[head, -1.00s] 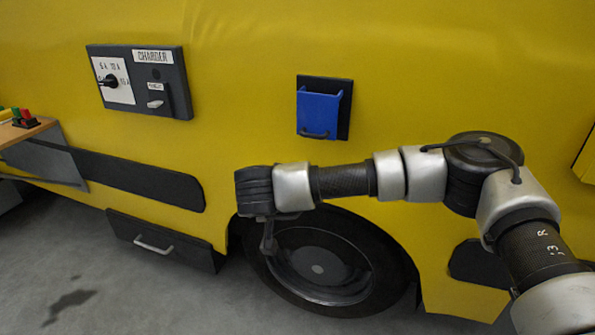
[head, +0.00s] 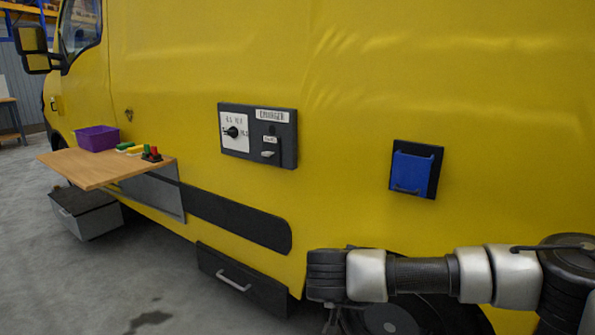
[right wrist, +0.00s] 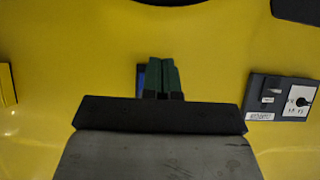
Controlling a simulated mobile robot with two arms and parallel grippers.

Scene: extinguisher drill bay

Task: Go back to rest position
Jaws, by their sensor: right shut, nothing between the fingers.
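My right arm comes in from the right in the head view, across the lower side of a yellow van (head: 400,80). My right gripper (head: 330,322) hangs at the bottom edge, partly cut off. In the right wrist view its two fingers (right wrist: 163,64) are together with nothing between them. The fingers partly hide a blue holder (right wrist: 141,78) behind them. My left gripper is in neither current view.
The charger panel (head: 282,160) and the blue holder (head: 411,171) are on the van side. At left, a wooden shelf (head: 95,176) carries a purple bin (head: 97,139) and small coloured items. A drawer (head: 240,278) sits low. Grey floor (head: 60,290) is open at lower left.

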